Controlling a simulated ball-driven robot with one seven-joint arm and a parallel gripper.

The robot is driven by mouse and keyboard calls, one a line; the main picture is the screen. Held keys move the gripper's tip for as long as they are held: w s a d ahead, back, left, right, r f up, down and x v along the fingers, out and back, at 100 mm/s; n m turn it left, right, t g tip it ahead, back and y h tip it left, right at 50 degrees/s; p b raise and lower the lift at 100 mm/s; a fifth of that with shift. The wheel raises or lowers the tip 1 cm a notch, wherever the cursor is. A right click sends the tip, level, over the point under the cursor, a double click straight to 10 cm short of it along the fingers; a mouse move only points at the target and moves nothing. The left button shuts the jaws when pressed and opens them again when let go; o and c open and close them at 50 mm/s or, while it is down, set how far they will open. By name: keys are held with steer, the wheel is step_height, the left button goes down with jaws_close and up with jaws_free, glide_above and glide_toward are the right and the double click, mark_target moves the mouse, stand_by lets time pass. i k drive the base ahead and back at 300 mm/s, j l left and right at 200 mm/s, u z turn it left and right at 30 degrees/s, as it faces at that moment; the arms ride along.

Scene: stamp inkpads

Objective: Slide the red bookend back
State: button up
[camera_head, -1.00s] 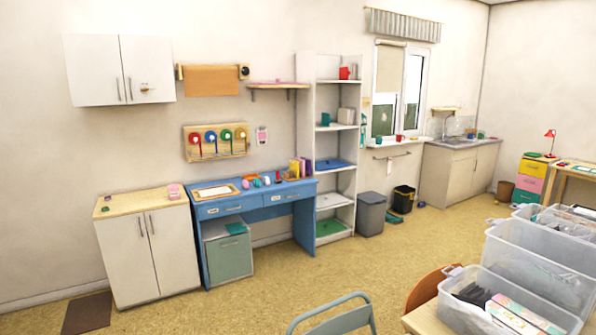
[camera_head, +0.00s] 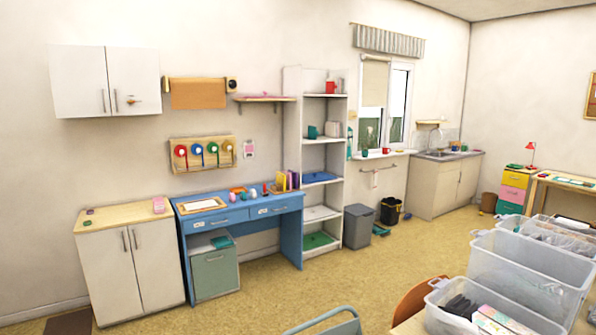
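No red bookend can be made out for certain from this distance. A row of upright books (camera_head: 288,181), yellow and purple, stands at the right end of the blue desk (camera_head: 243,214), against the tall shelf. Small reddish and orange items (camera_head: 254,189) lie just left of the books, too small to identify. A red object (camera_head: 331,87) stands on an upper board of the white shelf unit (camera_head: 292,130); it looks like a mug. My gripper is not in view.
A white two-door cabinet (camera_head: 130,265) stands left of the desk. A grey bin (camera_head: 358,227) and a black bin (camera_head: 391,211) stand right of the shelf. A chair back (camera_head: 325,326) and clear plastic boxes (camera_head: 525,275) are in the foreground. The floor (camera_head: 400,255) before the desk is largely clear.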

mark_target(330, 86)
steer(key=i+j+u, duration=0.35)
steer(key=i, duration=0.25)
steer(key=i+j+u, duration=0.15)
steer(key=i+u, duration=0.15)
steer(key=i, duration=0.3)
steer(key=i+u, duration=0.35)
steer(key=i, duration=0.3)
steer(key=i+z, duration=0.2)
steer(key=i, duration=0.35)
steer(key=i+z, duration=0.15)
steer(key=i, duration=0.4)
steer(key=i+j+z, duration=0.2)
steer(key=i, duration=0.3)
steer(key=i+j+z, duration=0.15)
steer(key=i, duration=0.4)
steer(key=i+l+z, duration=0.2)
steer(key=i+z, duration=0.25)
steer(key=i+l+z, duration=0.1)
steer(key=i+z, duration=0.15)
steer(key=z, duration=0.15)
steer(key=i+z, duration=0.45)
steer(key=i+j+z, duration=0.2)
steer(key=z, duration=0.25)
steer(key=i+z, duration=0.45)
steer(key=i, duration=1.5)
